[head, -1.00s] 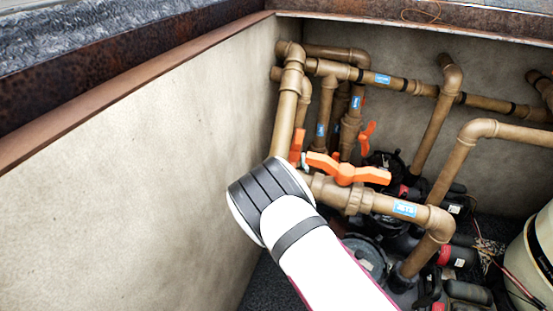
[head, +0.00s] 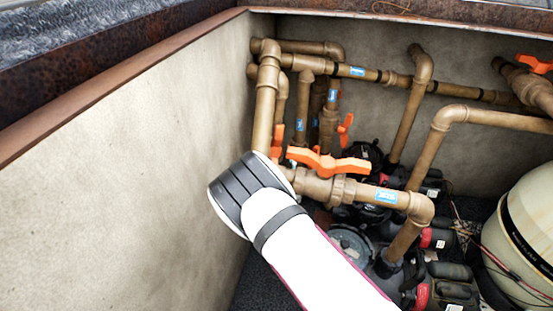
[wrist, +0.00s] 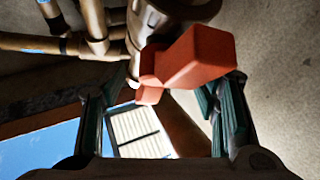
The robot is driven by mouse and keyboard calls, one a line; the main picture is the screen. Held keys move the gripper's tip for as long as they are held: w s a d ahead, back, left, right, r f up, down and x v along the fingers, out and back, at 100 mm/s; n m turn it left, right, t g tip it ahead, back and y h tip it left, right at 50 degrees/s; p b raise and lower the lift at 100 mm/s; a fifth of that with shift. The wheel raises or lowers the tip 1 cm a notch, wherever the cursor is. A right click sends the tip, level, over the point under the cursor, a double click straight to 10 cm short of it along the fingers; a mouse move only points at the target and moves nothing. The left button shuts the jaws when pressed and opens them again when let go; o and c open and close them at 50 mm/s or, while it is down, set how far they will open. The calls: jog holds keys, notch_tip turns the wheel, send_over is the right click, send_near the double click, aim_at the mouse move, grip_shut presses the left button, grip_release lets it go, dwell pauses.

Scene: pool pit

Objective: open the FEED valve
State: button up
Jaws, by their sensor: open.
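An orange valve handle (head: 328,162) sits on the near horizontal brown pipe (head: 345,190), just right of my wrist in the head view. A blue label (head: 386,196) is on that pipe; its text is too small to read for certain. In the wrist view an orange-red handle (wrist: 195,58) shows close up, just beyond my fingertips and nearer the right finger. My gripper (wrist: 155,100) is open, with its dark fingers wide apart and nothing held. I cannot tell whether a finger touches the handle. In the head view my wrist hides the fingers.
Other orange handles stand behind, on an upright pipe (head: 345,128) and at the far right (head: 535,64). The pale pit wall (head: 110,180) is close on the left. Black pumps (head: 350,243) lie below, and a cream tank (head: 530,220) stands at right.

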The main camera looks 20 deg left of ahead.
jog(key=v, duration=1.1)
jog(key=shift+s+d, duration=0.15)
jog(key=shift+s, duration=0.1)
jog(key=shift+f, duration=0.15)
jog(key=shift+s, duration=0.1)
